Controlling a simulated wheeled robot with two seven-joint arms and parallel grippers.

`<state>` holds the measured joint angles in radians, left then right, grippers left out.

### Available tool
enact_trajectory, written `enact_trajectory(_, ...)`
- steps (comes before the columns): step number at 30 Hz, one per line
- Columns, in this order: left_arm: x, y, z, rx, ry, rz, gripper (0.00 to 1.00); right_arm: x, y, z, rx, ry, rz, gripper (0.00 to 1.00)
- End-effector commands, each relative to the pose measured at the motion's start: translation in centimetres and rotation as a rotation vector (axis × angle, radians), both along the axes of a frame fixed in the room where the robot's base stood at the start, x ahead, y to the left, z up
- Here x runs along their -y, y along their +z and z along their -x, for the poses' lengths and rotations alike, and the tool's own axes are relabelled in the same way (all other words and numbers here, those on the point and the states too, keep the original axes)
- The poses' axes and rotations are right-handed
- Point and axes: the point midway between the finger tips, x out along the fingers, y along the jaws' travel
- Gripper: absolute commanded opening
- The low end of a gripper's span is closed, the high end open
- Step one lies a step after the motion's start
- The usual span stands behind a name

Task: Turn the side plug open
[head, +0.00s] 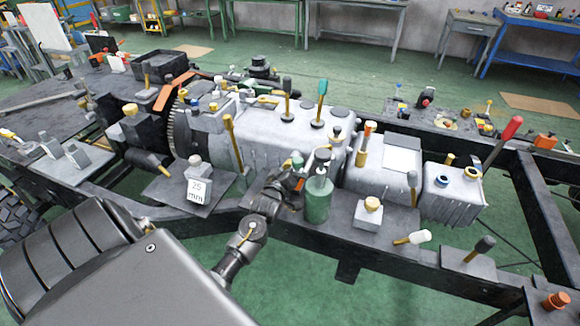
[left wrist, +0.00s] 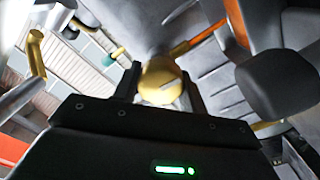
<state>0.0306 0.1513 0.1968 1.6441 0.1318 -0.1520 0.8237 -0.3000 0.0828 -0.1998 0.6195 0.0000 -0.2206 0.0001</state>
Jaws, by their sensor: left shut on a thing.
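In the head view my left gripper (head: 292,178) reaches in low against the side of the grey gearbox casing (head: 270,135), just left of a green cylinder (head: 318,200). The plug itself is hidden there behind the gripper. How far the plug is turned cannot be told. My right gripper is not in view.
A black chassis rail (head: 350,240) runs along the front. A yellow-topped block (head: 370,213) and several coloured levers crowd the right. Green floor lies open in front.

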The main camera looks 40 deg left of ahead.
Motion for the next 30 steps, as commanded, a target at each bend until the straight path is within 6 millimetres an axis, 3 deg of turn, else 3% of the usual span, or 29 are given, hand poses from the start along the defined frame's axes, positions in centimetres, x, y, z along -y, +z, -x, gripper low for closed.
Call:
enact_trajectory(5,-0.2,0.3,0.0,0.005,0.004,-0.003,0.19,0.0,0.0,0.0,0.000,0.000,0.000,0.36)
enact_trajectory(6,-0.2,0.3,0.0,0.005,0.004,-0.003,0.45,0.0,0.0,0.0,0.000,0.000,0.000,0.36)
enact_trajectory(11,-0.1,0.2,0.0,0.004,0.002,-0.003,0.64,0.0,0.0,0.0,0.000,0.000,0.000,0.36)
enact_trajectory(22,0.2,0.0,0.7,0.000,0.001,-0.001,0.64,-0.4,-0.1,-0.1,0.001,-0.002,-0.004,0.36)
enact_trajectory(30,1.8,-0.1,5.5,0.001,0.002,-0.001,0.64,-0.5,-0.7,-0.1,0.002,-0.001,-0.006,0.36)
